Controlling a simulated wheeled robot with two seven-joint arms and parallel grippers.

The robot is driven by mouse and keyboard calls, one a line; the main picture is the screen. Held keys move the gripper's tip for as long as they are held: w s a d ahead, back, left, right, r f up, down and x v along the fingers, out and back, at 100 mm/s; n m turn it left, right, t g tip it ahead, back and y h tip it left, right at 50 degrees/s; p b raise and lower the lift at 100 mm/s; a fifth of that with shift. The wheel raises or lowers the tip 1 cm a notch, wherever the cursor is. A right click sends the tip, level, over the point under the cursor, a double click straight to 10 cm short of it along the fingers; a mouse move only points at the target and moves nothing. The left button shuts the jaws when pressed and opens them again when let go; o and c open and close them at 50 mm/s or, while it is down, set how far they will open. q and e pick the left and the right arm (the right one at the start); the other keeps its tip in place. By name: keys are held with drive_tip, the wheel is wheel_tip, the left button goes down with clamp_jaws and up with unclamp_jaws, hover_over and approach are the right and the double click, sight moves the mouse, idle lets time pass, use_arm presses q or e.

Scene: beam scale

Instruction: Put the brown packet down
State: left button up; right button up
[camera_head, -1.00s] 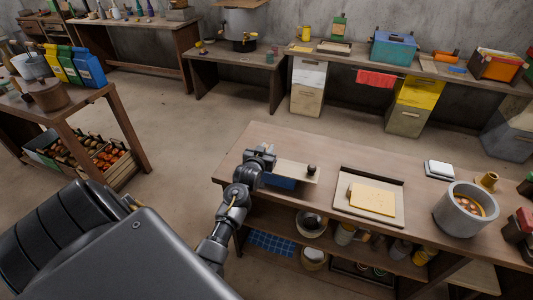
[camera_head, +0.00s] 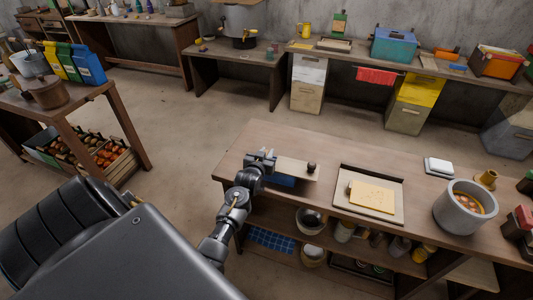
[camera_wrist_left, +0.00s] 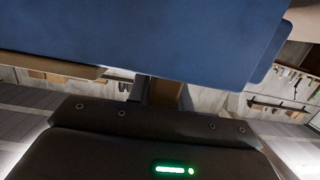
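My left gripper (camera_head: 263,158) is at the left end of the near workbench, beside a scale with a pale wooden beam (camera_head: 295,168), a dark knob (camera_head: 311,168) and a blue part (camera_head: 283,181) below. In the left wrist view a large blue surface (camera_wrist_left: 150,35) fills the top, very close. Between the gripper's dark fingers (camera_wrist_left: 165,93) is a small brown patch; I cannot tell whether it is the brown packet or wood behind. No brown packet can be made out clearly in the head view. My right gripper is out of view.
On the same workbench (camera_head: 262,135) stand a tray (camera_head: 350,210) with a yellow board (camera_head: 372,197), a grey pot (camera_head: 462,215), a white box (camera_head: 438,166) and a brass cup (camera_head: 487,179). The bench's back strip between gripper and white box is clear.

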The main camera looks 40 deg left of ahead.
use_arm(q)
drive_tip(key=o, duration=0.3)
drive_tip(key=shift+o, duration=0.2)
drive_tip(key=shift+r+p, duration=0.5)
drive_tip(key=shift+r, duration=0.25)
drive_tip(key=b+v, duration=0.2)
drive_tip(key=v, duration=1)
drive_tip(key=shift+f, duration=0.2)
